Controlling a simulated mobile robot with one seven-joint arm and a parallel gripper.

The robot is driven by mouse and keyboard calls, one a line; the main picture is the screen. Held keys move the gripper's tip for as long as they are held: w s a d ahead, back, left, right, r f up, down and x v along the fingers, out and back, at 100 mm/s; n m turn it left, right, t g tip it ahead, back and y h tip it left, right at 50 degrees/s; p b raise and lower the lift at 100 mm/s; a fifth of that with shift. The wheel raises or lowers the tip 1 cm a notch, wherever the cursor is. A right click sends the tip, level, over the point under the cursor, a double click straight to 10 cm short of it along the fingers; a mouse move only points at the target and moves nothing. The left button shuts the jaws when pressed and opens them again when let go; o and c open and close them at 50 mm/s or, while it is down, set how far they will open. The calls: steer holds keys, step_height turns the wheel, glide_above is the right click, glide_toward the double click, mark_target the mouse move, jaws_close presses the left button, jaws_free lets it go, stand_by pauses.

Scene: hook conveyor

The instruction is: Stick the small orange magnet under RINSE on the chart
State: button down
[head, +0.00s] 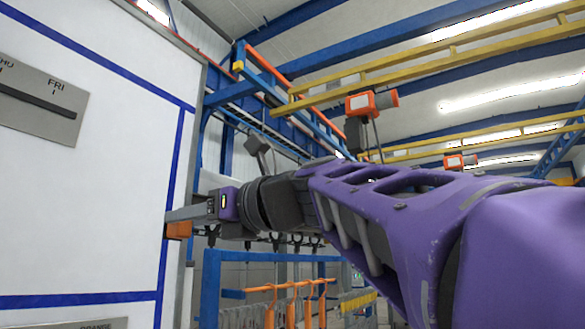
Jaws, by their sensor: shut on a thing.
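My gripper (180,215) reaches in from the right. It is shut on a small orange block, the magnet (178,231), which shows at and below the fingertips. The magnet is in front of the right edge of the white chart board (105,200), near a blue vertical line. I cannot tell whether it touches the board. No RINSE label shows in this view. A grey plate at the bottom edge bears cut-off lettering that seems to read ORANGE.
A grey plate (45,97) marked FRI, with a dark slot, is on the board's upper left. Behind the arm are blue posts, yellow overhead rails (440,48), dark hooks, and orange hangers (292,300) on a blue rack. The board's middle is bare.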

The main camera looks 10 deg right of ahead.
steer(key=v, duration=1.7)
steer(key=shift+s, duration=0.5)
steer(key=shift+s, duration=0.1)
stand_by(0.4)
steer(key=f+p+v, duration=0.1)
steer(key=p+v, duration=0.6)
steer(key=v, duration=1.6)
steer(key=shift+s+d+f, duration=0.25)
steer(key=shift+a, duration=0.1)
